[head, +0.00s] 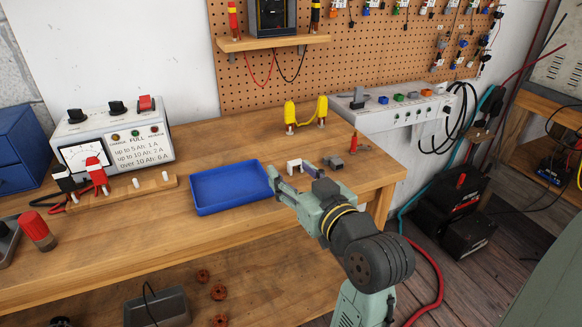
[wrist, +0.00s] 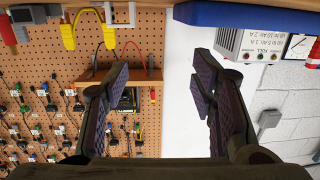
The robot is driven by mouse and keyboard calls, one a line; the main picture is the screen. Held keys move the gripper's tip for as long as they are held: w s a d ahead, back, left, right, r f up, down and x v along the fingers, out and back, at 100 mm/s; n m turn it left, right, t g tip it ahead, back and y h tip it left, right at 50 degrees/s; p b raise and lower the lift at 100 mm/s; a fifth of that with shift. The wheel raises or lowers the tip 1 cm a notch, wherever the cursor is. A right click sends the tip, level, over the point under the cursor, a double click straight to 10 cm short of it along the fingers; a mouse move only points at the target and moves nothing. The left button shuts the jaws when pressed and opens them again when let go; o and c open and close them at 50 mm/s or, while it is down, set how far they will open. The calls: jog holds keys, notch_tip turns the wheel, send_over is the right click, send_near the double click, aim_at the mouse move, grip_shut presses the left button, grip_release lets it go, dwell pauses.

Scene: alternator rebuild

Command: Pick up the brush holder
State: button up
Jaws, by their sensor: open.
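My gripper (head: 291,175) is open over the right part of the bench, just right of the blue tray. Its two fingers stand wide apart in the wrist view (wrist: 158,78), with nothing between them. A small white block-like part (head: 294,165) shows by the fingertips in the head view, partly hidden by them. A small dark grey part (head: 333,162) lies on the bench right of the gripper. I cannot tell for sure which of these small parts is the brush holder.
The blue tray (head: 197,207) is empty. A yellow clip-like lead (head: 306,112) and a small red-topped part (head: 354,142) stand behind. A charger box (head: 118,140) is at left. The wooden bench (head: 205,138) ends at right, beside a white power box (head: 400,115).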

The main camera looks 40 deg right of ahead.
aim_at(298, 176)
jog(key=shift+m+g+h, duration=0.3)
jog(key=shift+m+g, duration=0.1)
jog(key=shift+g, duration=0.1)
jog(key=d+f, duration=0.1)
jog(key=d, duration=0.1)
jog(key=d+f+p, duration=0.1)
jog(key=d, duration=0.1)
jog(key=shift+w+f, duration=0.15)
jog(key=shift+f, duration=0.15)
jog(key=shift+d+p+x, duration=0.1)
jog(key=shift+p+x, duration=0.5)
jog(key=shift+x, duration=0.9)
jog(key=shift+d+p+x, duration=0.15)
jog(key=shift+p+x, duration=0.45)
jog(key=shift+x, duration=0.95)
jog(key=shift+c, duration=0.2)
jog(key=c, duration=1.1)
